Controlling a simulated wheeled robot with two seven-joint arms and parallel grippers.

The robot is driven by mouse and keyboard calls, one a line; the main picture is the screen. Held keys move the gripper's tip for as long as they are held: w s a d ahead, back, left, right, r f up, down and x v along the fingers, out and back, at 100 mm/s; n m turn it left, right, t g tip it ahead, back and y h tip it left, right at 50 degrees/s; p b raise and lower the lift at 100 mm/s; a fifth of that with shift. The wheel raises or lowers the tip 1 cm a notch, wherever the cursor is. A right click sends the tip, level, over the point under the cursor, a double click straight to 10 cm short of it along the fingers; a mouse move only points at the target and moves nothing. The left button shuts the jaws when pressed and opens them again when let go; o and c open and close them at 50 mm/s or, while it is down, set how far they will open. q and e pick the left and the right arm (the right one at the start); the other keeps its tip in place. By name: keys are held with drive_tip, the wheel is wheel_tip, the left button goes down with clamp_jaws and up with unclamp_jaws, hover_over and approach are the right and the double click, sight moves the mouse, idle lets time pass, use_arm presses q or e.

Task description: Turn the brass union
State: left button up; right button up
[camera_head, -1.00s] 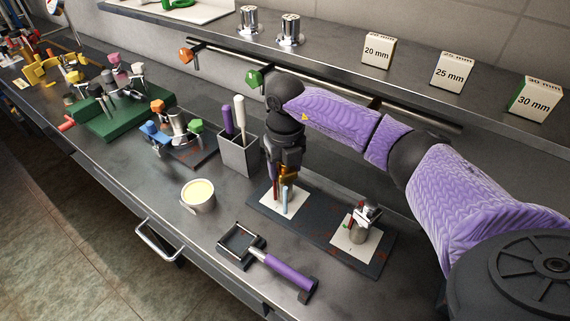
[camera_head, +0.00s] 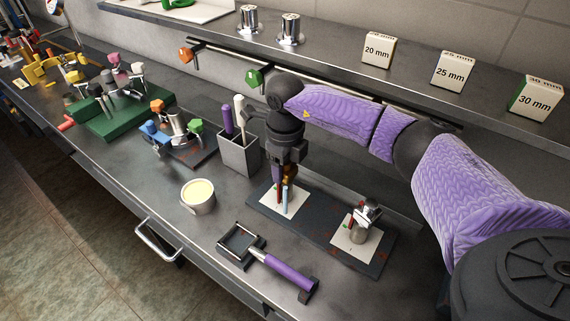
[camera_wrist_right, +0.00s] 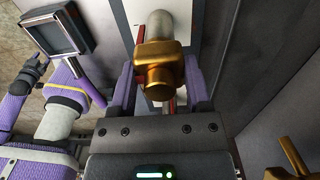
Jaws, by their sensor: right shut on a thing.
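The brass union (camera_wrist_right: 158,72) is a squarish golden fitting with a rounded end, in the middle of the right wrist view. A pale rounded metal piece (camera_wrist_right: 160,24) shows just beyond it. My right gripper (camera_wrist_right: 160,84) has a finger on each side of the union and is shut on it. In the head view my right gripper (camera_head: 286,178) points down over the left white card (camera_head: 271,203), and the union is mostly hidden by the fingers. My left gripper does not show.
A chrome fitting (camera_head: 362,222) stands on the right white card (camera_head: 345,238) of the same dark plate. A grey holder (camera_head: 238,156) with two handles is left of my gripper.

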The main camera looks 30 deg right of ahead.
idle(0.4)
drive_tip(key=o, duration=1.3)
wheel_tip(320, 180, up, 10)
drive_tip(key=shift+p, duration=0.95)
